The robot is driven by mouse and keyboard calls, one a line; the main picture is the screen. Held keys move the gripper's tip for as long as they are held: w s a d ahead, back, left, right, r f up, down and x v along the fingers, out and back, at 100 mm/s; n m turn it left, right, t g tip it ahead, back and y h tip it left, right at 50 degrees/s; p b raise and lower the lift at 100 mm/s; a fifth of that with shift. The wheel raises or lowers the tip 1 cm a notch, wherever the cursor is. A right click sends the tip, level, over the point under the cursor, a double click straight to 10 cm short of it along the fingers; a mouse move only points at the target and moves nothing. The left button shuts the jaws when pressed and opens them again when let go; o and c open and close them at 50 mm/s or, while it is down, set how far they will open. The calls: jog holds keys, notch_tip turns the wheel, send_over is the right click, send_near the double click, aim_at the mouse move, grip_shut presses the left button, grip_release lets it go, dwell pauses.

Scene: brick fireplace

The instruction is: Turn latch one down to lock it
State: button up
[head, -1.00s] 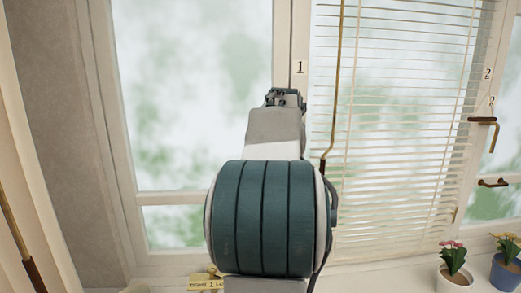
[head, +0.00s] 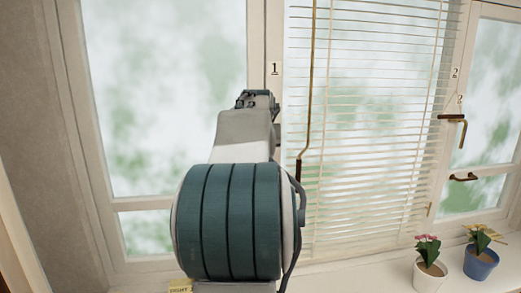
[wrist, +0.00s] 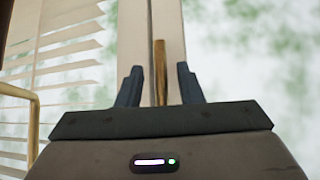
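The number 1 label (head: 274,69) is on the white window post just above and right of my gripper (head: 257,97) in the head view. Latch one is hidden behind my arm there. In the wrist view a brass latch handle (wrist: 160,70) stands upright in front of the post. My gripper (wrist: 158,88) has its two dark fingers on either side of this handle. The fingers are apart, with a gap visible on both sides of the handle. I cannot tell how deep the handle sits between them.
A white blind (head: 370,130) and a brass rod with a dark grip (head: 303,130) hang close right of my arm. Another brass latch (head: 453,118) is at the right window. A white flowerpot (head: 430,275) and a blue flowerpot (head: 481,263) stand on the sill.

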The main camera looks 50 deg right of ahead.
jog(key=b+v, duration=0.1)
jog(key=v, duration=1.2)
jog(key=shift+s+a+r, duration=0.2)
jog(key=shift+a+r, duration=0.05)
jog(key=w+a+f+n+y, duration=0.2)
jog(key=a+f+n, duration=0.1)
jog(key=a+f, duration=0.6)
jog(key=w+a+f+n+y, duration=0.1)
jog(key=a+f+n+y, duration=0.15)
jog(key=a+f, duration=0.7)
jog(key=s+a+f+n+g+y, duration=0.1)
jog(key=s+a+f+n, duration=0.1)
jog(key=s+a+f, duration=0.3)
jog(key=s+a+f+n+g+y, duration=0.1)
jog(key=s+a+f+n, duration=0.1)
jog(key=s+a+f, duration=0.3)
jog(key=a+f, duration=0.4)
jog(key=a, duration=0.4)
jog(key=shift+s+a+f+n+g, duration=0.2)
jog(key=shift+s+f+n+g, duration=0.1)
jog(key=shift+f+n, duration=0.1)
jog(key=shift+d+y, duration=0.1)
jog(key=shift+y, duration=0.15)
